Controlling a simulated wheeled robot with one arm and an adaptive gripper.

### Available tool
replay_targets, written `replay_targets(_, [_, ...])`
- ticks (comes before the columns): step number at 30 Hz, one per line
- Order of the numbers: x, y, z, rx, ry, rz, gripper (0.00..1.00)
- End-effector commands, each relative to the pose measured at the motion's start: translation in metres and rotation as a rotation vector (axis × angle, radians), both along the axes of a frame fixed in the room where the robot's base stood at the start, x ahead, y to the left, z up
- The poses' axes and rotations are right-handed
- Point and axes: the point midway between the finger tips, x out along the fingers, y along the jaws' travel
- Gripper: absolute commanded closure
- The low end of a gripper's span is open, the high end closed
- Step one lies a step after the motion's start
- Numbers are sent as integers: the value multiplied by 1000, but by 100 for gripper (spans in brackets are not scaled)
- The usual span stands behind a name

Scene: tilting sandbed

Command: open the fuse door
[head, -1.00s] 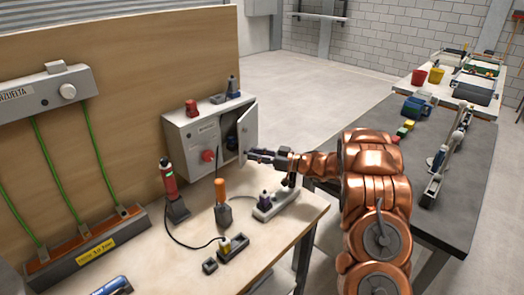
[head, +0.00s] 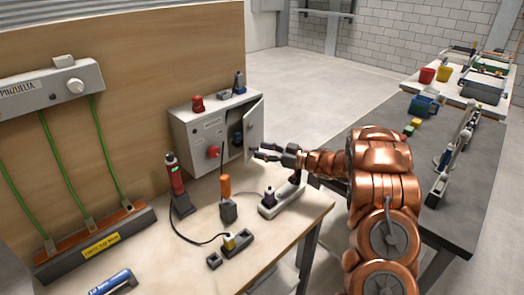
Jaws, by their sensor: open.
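The grey fuse box (head: 200,140) stands on the wooden workbench against the board. Its fuse door (head: 253,130) is at the right side of the front and stands ajar, swung outward. Dark parts show in the opening behind it. A red round knob (head: 213,151) sits on the box front, left of the door. My gripper (head: 262,153) is open, with its fingertips close to the lower part of the door, at its right. I cannot tell whether a finger touches the door.
On the bench stand a red tool in a holder (head: 177,185), an orange-handled tool (head: 227,200), a power strip (head: 282,199) below my gripper and a small socket block (head: 233,243). A dark table (head: 400,180) is at the right.

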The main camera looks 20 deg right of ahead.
Motion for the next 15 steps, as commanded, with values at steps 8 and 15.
replay_targets(8, [-31,-34,0,2,-1,-4,50])
replay_targets(15, [-58,-62,0,-1,0,-4,50])
